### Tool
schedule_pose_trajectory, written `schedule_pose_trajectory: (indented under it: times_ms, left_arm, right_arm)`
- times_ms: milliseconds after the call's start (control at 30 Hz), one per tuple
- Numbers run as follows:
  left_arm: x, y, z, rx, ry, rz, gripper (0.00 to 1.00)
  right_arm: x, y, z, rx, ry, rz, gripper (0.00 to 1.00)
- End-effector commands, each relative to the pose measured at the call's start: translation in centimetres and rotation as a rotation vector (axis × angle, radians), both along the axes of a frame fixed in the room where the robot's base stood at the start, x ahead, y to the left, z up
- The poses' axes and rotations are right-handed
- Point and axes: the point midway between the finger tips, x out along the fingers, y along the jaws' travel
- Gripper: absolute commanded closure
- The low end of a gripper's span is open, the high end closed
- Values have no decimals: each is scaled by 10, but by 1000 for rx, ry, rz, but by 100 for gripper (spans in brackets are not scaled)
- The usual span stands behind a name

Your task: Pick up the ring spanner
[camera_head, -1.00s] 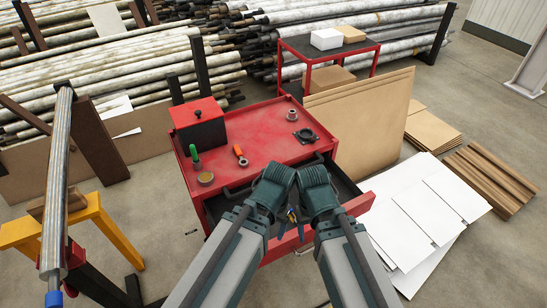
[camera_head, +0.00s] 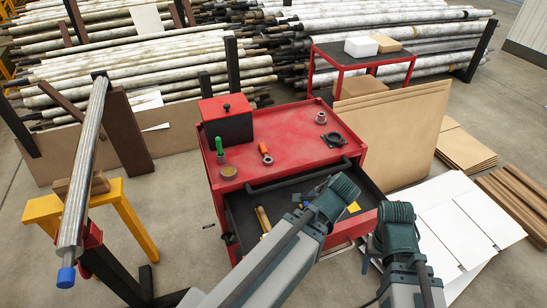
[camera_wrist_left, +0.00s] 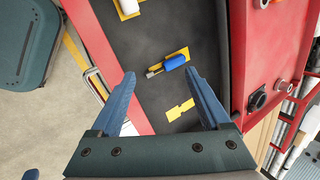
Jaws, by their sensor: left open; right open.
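I cannot make out a ring spanner for certain. A short orange-handled tool (camera_head: 265,153) lies on the red cart's top, and its exact kind is too small to tell. My left gripper (camera_wrist_left: 160,73) is open above the cart's dark drawer (camera_wrist_left: 196,45). Between its fingers, a blue-handled tool (camera_wrist_left: 174,62) with a thin metal shaft lies over a yellow patch. A bare yellow patch (camera_wrist_left: 180,111) lies closer to the wrist. In the head view the left fingers are hidden behind the wrist. My right gripper (camera_head: 370,260) is open and empty, beside the drawer's right front.
The red cart (camera_head: 295,130) carries a red-lidded box (camera_head: 227,120), a green-handled tool (camera_head: 219,148), a round tin (camera_head: 228,171) and a black flange (camera_head: 334,140). White sheets (camera_head: 455,215) lie on the floor at right.

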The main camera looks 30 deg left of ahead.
Motion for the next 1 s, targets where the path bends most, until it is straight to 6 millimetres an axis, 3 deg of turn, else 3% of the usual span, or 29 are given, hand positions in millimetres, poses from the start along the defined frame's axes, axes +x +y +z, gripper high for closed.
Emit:
schedule_pose_trajectory:
  times_ms: [267, 500, 600, 800, 1000]
  left_arm:
    - [35, 59, -13, 287, -9, -310, 20]
    - [70, 132, -9, 763, 125, -717, 20]
    - [78, 152, -4, 929, 210, -845, 20]
    - [86, 170, 5, 1108, 324, -978, 20]
    - [89, 173, 7, 1134, 343, -999, 20]
  right_arm:
    - [0, 0, -39, 0, 0, 0, 36]
    - [0, 0, -84, 0, 0, 1, 36]
    - [0, 0, -96, 0, 0, 1, 36]
    - [0, 0, -106, 0, 0, 1, 36]
    - [0, 0, -106, 0, 0, 1, 36]
